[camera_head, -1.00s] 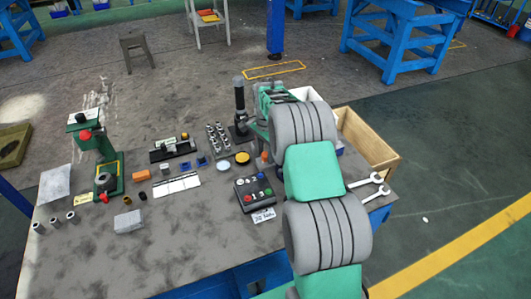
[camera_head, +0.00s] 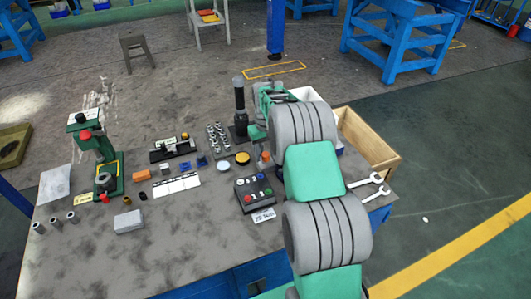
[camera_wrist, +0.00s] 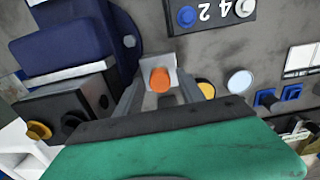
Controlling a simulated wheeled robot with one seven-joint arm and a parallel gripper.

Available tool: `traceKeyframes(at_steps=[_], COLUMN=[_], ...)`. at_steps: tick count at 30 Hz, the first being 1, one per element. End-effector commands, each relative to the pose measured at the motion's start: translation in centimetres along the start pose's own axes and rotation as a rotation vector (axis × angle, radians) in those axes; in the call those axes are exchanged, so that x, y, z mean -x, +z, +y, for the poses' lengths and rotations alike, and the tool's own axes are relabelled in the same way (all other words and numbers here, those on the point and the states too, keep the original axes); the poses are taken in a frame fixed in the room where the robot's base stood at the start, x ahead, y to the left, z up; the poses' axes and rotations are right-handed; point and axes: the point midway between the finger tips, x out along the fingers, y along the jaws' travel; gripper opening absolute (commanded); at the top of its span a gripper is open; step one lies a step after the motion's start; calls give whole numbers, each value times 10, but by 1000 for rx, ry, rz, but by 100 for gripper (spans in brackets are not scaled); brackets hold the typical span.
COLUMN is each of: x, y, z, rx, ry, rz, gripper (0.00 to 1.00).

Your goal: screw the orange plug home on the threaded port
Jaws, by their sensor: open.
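The orange plug (camera_wrist: 160,79) shows in the wrist view, between the two grey fingers of my gripper (camera_wrist: 159,92). The fingers are open and stand apart on either side of it. A light grey block-like piece (camera_wrist: 172,63) shows right behind the plug; I cannot make out the port or its threads. How far the plug is screwed in cannot be told. In the head view the plug (camera_head: 265,157) is a small orange spot beside my arm, near the right part of the bench. My arm hides much of the gripper there.
A dark button box (camera_head: 253,192) stands in front of the plug, with yellow (camera_head: 242,158) and pale (camera_head: 223,166) discs to its left. A black post (camera_head: 240,105) stands behind. A wooden crate (camera_head: 382,155) and wrenches (camera_head: 368,184) lie right.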

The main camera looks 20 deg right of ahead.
Motion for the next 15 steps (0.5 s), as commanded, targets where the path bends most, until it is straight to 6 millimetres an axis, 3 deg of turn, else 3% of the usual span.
traceKeyframes(at_steps=[8, 15], x=[0, 0], y=[0, 0], z=[0, 0], rx=[399, 437], ry=[0, 0], rz=[0, 0], gripper=[46, 46])
